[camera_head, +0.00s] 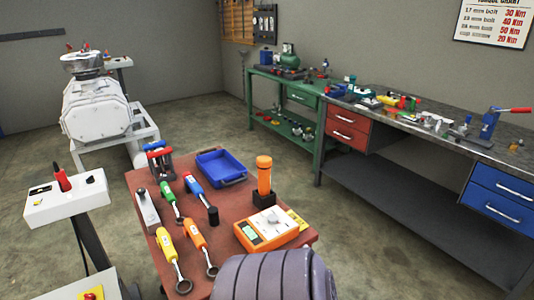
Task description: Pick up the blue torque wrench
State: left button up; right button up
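The blue torque wrench (194,184) lies on the reddish-brown table (225,208) in front of me, just left of and nearer than the blue tray. Its blue handle points away from me, and a dark shaft runs toward a black cylindrical piece (213,215). A green-handled wrench (168,195) lies close on its left. A yellow wrench (166,244) and an orange wrench (195,234) lie nearer to me. Neither of my grippers can be made out in this view. A ribbed grey-purple shape at the bottom edge hides part of the table's near side.
A blue tray (221,168), an orange cylinder in a black holder (264,196) and an orange meter (265,229) share the table. A white control stand (66,204) is at left, a white pump (95,108) behind. Workbenches line the right. Floor between is clear.

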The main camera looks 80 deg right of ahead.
aim_at(212, 212)
jog(key=z, duration=2.1)
jog(key=u, duration=0.35)
jog(key=k, duration=0.05)
